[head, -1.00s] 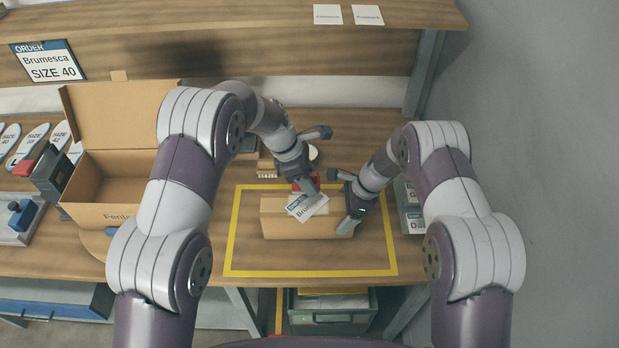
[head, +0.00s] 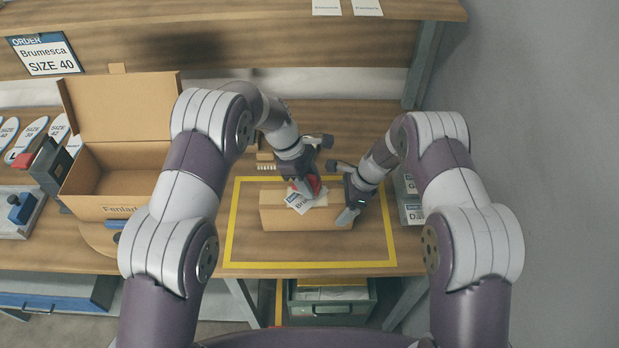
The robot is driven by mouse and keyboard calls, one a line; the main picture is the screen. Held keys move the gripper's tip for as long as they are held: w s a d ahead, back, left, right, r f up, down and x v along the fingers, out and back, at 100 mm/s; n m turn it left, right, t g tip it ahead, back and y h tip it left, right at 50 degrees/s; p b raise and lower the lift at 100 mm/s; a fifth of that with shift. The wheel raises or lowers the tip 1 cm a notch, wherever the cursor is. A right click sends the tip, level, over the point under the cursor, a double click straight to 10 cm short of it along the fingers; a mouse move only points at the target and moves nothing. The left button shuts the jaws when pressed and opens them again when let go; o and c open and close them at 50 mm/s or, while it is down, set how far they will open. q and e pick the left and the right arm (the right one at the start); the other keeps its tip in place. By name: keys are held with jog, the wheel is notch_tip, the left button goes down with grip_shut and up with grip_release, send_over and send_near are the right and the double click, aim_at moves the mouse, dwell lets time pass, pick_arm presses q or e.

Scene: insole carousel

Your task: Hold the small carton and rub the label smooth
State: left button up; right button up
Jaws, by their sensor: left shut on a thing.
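The small brown carton (head: 285,219) lies on the bench inside a yellow outlined rectangle. A white label (head: 298,204) with a blue edge and dark print sits tilted on its top, partly covered by my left gripper. My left gripper (head: 305,188) is over the label, shut on a small red tool (head: 315,186). The tool's lower edge is hidden, so I cannot tell whether it touches the label. My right gripper (head: 347,213) is at the carton's right end, with a grey finger against it. Its other finger is not clear.
An open carton (head: 90,212) stands at the left. Insoles (head: 31,135) and a blue-knobbed device (head: 20,210) are further left. A brush (head: 266,168) lies behind the yellow outline (head: 232,222). Grey boxes (head: 411,212) stand right. The outlined area before the carton is clear.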

aim_at(312, 204)
pick_arm(q)
jog(key=shift+f, duration=0.6)
dwell(0.8)
jog(key=shift+s+a, duration=0.25)
jog(key=shift+s, duration=0.4)
jog(key=shift+s+a, duration=0.2)
jog(key=shift+s, duration=0.45)
jog(key=shift+s+a+f, duration=0.1)
jog(key=shift+s+a, duration=0.15)
jog(key=shift+s, duration=0.45)
jog(key=shift+s+a+f, duration=0.1)
jog(key=shift+s+a, duration=0.1)
jog(key=shift+s, duration=0.45)
